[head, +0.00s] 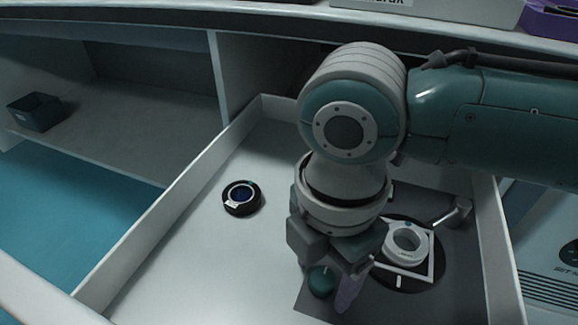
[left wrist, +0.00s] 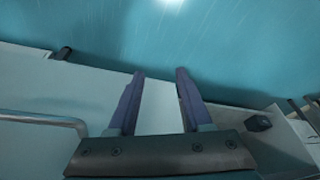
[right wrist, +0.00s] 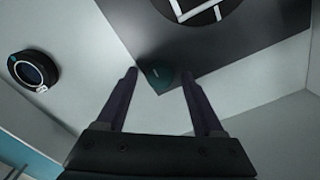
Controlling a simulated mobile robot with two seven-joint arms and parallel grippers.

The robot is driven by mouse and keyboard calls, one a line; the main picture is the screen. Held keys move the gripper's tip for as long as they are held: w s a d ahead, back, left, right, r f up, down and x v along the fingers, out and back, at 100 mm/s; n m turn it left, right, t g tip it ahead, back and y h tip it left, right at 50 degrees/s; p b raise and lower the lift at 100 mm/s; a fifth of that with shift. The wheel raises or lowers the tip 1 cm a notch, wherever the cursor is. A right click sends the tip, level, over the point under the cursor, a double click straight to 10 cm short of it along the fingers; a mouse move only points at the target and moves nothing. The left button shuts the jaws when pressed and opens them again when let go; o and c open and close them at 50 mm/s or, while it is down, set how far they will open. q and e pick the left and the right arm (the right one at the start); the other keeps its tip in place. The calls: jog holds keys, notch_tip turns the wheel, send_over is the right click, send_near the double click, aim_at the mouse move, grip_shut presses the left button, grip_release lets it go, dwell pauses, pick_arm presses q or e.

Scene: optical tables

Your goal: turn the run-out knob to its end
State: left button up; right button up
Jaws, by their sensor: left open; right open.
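A round teal knob (head: 321,281) with a short pale mark on top sits at the left edge of a dark grey plate (head: 312,301). In the right wrist view the knob (right wrist: 160,76) shows between the fingertips, beyond them. My right gripper (head: 335,290) is open and points down over the knob; its fingers partly cover it in the head view. I cannot tell whether a finger touches it. My left gripper (left wrist: 160,74) is open and empty in the left wrist view, away from the knob; it is not in the head view.
On the plate, right of my right gripper, a pale ring (head: 404,246) sits in a white square frame on a black disc. A black ringed lens mount (head: 241,198) stands on the white tray floor. Raised walls (head: 172,217) border the tray. A dark box (head: 34,111) stands far left.

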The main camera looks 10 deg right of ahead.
jog(key=shift+c, duration=0.2)
grip_shut()
jog(key=shift+r, duration=0.1)
